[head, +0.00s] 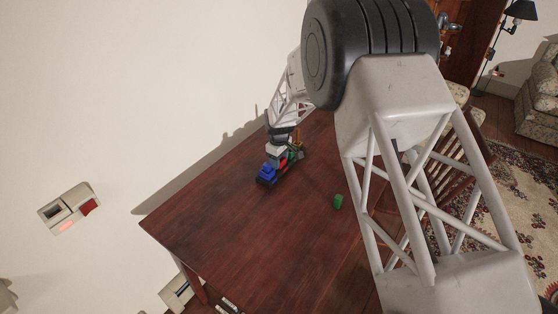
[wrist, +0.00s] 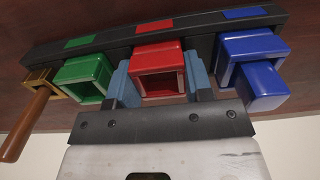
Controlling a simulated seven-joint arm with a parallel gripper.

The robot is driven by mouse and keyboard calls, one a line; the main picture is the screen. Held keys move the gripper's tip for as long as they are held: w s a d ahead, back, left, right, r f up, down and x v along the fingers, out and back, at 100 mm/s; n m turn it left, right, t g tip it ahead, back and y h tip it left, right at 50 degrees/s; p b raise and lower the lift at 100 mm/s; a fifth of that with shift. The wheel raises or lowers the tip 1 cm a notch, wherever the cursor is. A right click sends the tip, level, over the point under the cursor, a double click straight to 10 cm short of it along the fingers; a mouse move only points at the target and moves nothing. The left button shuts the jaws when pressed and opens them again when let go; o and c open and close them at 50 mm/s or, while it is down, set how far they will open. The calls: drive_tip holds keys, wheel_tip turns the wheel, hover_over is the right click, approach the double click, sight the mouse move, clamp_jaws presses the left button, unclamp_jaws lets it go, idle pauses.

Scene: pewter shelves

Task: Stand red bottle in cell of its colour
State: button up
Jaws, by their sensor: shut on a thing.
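The dark rack (wrist: 108,45) holds coloured cells, with green, red and blue patches along it. The red cell (wrist: 160,52) is an open square box in the middle. My gripper (wrist: 160,82) has its blue-grey fingers on either side of this box and is shut on it. The inside of the red cell looks hollow. I cannot make out a separate red bottle in either view. In the head view, my gripper (head: 278,147) is over the rack (head: 265,183) and hides part of it.
The green cell (wrist: 82,75) looks empty. A blue block-like piece (wrist: 260,88) sticks out of the blue cell (wrist: 252,46). A brown rod-like piece (wrist: 25,125) sticks out of the yellow-brown cell (wrist: 40,78).

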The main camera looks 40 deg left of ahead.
drive_tip(key=shift+s+d+f, duration=0.15)
drive_tip(key=shift+f, duration=0.65)
drive_tip(key=o, duration=0.8)
drive_tip(key=shift+d+f, duration=0.1)
drive_tip(key=shift+f, duration=0.1)
drive_tip(key=shift+o, duration=1)
drive_tip(key=shift+s, duration=0.1)
drive_tip(key=shift+s+f, duration=0.1)
drive_tip(key=shift+c, duration=0.3)
drive_tip(key=shift+r, duration=0.25)
drive_tip(key=shift+c, duration=0.2)
drive_tip(key=shift+o, duration=0.4)
drive_tip(key=shift+r, duration=0.35)
drive_tip(key=r, duration=1.3)
drive_tip(key=shift+w+a+r, duration=0.1)
drive_tip(key=shift+w+a, duration=0.1)
drive_tip(key=shift+w, duration=0.1)
